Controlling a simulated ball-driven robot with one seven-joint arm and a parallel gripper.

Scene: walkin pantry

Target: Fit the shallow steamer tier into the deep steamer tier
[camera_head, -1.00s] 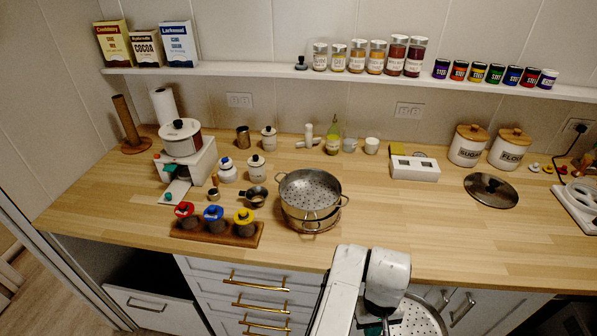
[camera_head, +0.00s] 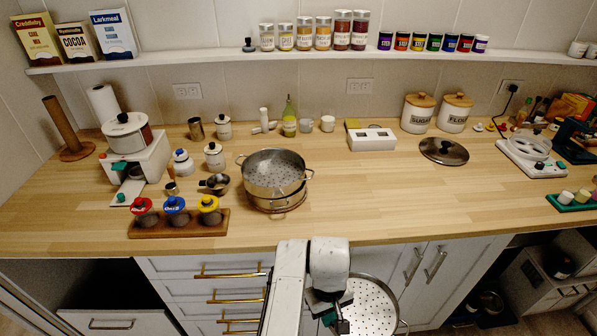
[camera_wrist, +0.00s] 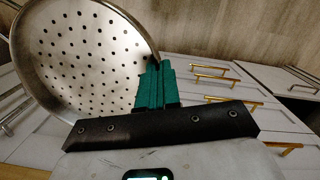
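A deep metal steamer tier (camera_head: 272,190) with a perforated bottom and two side handles stands upright on a round trivet (camera_head: 284,205) on the counter. The shallow steamer tier (camera_head: 372,308), a perforated metal pan, hangs in front of the counter, below its front edge. It fills the left of the wrist view (camera_wrist: 85,65). My gripper (camera_head: 338,318) is shut on its rim. The teal fingers (camera_wrist: 155,82) pinch the rim's right side in the wrist view. The held tier is tilted and clear of the deep tier.
A rack with three colored-lid jars (camera_head: 178,222) and a small dark pot (camera_head: 215,184) stand left of the deep tier. A glass lid (camera_head: 444,151) and a white box (camera_head: 371,139) lie to the right.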

